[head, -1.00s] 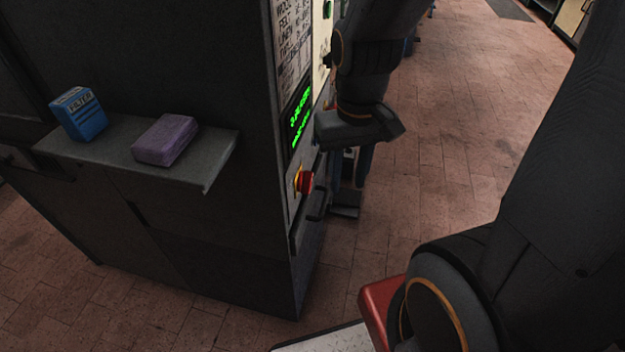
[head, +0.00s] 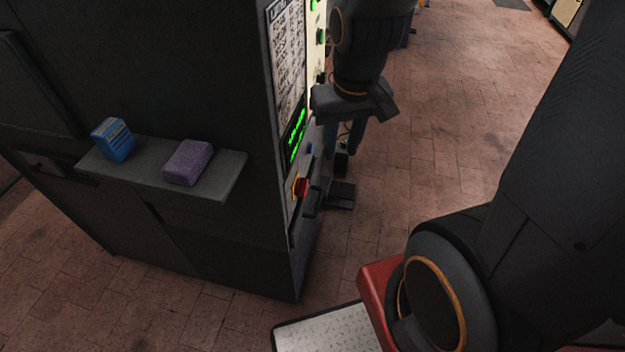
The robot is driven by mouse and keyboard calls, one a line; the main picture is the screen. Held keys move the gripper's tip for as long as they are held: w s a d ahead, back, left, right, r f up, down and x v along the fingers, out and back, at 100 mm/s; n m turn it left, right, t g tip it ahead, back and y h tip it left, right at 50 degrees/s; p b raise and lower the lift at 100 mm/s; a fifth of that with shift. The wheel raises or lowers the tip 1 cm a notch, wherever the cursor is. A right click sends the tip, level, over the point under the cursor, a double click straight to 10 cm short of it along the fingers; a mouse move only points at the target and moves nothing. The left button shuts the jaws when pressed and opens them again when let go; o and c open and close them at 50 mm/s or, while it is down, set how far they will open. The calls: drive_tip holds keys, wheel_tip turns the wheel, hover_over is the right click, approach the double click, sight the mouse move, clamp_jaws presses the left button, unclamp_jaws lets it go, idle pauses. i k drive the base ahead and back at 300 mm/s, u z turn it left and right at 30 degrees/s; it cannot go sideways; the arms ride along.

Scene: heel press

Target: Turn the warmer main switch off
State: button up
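A red knob on a yellow plate (head: 301,187), which looks like the main switch, sits low on the front panel of the dark cabinet (head: 190,80). I see it nearly edge-on, so its turned position cannot be told. My gripper (head: 355,101) is in front of the panel, above and to the right of the red knob in the picture, apart from it. A green-lit display (head: 297,136) is above the knob.
A side shelf (head: 225,187) on the cabinet carries a blue box (head: 113,139) and a purple block (head: 188,163). A dark pedal-like object (head: 340,194) is beyond the knob. The brick-tiled floor (head: 450,110) to the right is open.

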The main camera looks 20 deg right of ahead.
sight(302, 185)
drive_tip(key=z, duration=2.2)
drive_tip(key=k, duration=0.55)
drive_tip(key=u, duration=2.35)
